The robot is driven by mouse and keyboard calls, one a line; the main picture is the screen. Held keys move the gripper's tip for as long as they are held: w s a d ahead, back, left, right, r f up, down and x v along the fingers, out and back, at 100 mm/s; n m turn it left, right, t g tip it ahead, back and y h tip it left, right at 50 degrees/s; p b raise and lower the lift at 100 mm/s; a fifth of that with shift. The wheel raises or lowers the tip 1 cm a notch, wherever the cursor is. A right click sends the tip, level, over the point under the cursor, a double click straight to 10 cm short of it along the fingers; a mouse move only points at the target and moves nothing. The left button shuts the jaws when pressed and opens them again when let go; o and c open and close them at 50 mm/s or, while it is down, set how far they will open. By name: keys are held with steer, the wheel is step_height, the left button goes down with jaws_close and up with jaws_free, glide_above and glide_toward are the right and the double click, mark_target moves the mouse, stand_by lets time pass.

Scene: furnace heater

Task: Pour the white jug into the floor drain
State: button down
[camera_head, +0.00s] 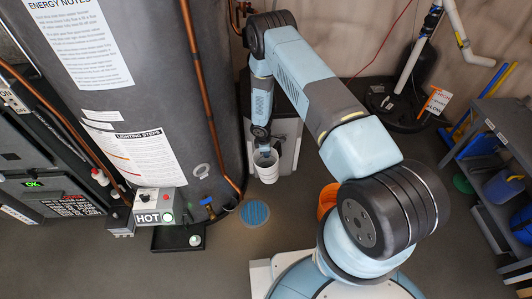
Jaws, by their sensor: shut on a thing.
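The white jug (267,172) hangs at the end of my arm, near the middle of the camera_head view. My gripper (264,148) is shut on it near its top; the fingers are small and partly hidden by the arm. The jug looks roughly upright, but its contents cannot be made out. The round blue floor drain (255,212) lies in the grey floor, lower in the picture and slightly left of the jug. The jug is not over the drain in this view.
A tall grey heater tank (165,70) with copper pipes stands left of the drain. A HOT control box (153,204) is at its base. A grey cabinet (287,140) stands behind the jug. An orange bucket (326,199) is to the right, and shelving (505,140) at far right.

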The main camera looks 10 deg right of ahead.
steer(key=shift+f+g+y, duration=0.25)
steer(key=shift+g+y, duration=0.05)
steer(key=shift+s+a+f+g+y, duration=0.15)
steer(key=shift+f+g+y, duration=0.15)
steer(key=shift+f+g, duration=0.1)
steer(key=shift+r, duration=0.15)
steer(key=shift+r, duration=1.9)
